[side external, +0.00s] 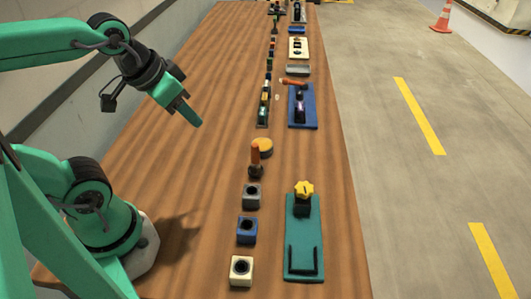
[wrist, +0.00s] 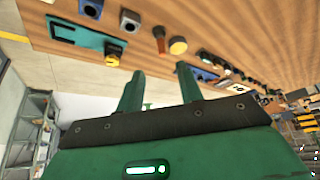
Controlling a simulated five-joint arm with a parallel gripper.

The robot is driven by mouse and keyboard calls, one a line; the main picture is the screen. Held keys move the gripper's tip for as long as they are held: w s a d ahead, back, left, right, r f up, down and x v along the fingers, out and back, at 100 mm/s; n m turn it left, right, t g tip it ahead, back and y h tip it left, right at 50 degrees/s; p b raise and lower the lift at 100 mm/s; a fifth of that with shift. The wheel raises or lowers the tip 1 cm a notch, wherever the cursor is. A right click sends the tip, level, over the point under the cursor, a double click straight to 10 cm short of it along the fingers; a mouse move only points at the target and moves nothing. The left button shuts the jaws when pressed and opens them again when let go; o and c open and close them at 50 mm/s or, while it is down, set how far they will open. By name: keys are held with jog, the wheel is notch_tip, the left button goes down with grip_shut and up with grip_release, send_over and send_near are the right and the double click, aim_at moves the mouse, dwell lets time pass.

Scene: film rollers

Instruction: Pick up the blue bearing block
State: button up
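The blue bearing block (side external: 247,230) sits on the wooden table, between the grey block (side external: 251,196) and the white block (side external: 241,270). It has a dark round opening. It also shows at the top edge of the wrist view (wrist: 91,8), with the grey block (wrist: 130,20) beside it. My gripper (side external: 195,120) is high above the table, up and left of the blue block in the side view, and apart from it. In the wrist view my gripper (wrist: 160,69) has its two green fingers spread, with nothing between them.
A teal plate (side external: 292,240) with a black bracket and a yellow knob (side external: 304,189) lies right of the blocks. An orange-handled tool (side external: 255,155) and a yellow disc (side external: 264,147) stand behind them. Several parts and a blue plate (side external: 309,118) lie farther back. The table's left side is clear.

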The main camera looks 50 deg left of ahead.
jog(key=shift+o, duration=0.2)
jog(key=o, duration=0.7)
jog(key=m+g, duration=0.6)
jog(key=m, duration=0.3)
send_over(247, 225)
notch_tip(247, 225, down, 16)
jog(key=shift+f, duration=0.1)
